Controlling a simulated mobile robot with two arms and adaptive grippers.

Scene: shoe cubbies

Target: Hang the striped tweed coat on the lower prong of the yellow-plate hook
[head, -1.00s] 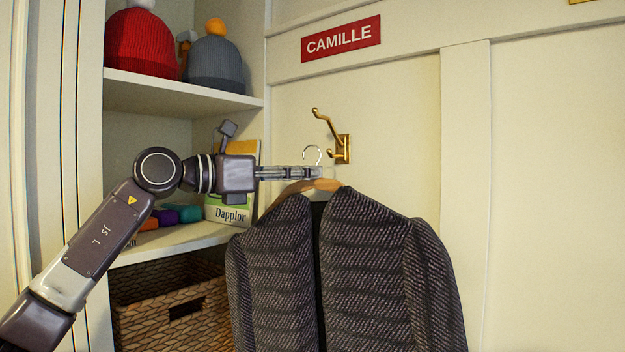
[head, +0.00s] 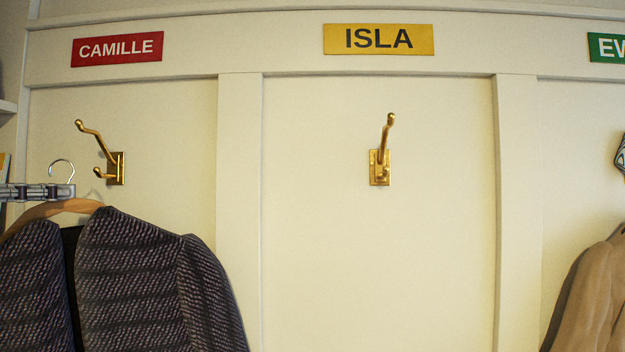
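The striped tweed coat (head: 140,275) is dark and hangs on a wooden hanger (head: 75,206) at the lower left. My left gripper (head: 62,191) is shut on the hanger just below its metal hook (head: 66,165), which stands up free in the air. The yellow plate reading ISLA (head: 379,39) is at top centre. Below it is a brass hook (head: 380,165) with a long upper prong and a short lower prong (head: 381,176); both are bare. The gripper and coat are well to the left of this hook. My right gripper is out of view.
A red CAMILLE plate (head: 117,49) sits above another bare brass hook (head: 114,168), close to the hanger's right. A tan coat (head: 592,300) hangs at the right edge below a green plate (head: 607,48). Raised vertical battens (head: 239,215) divide the panels.

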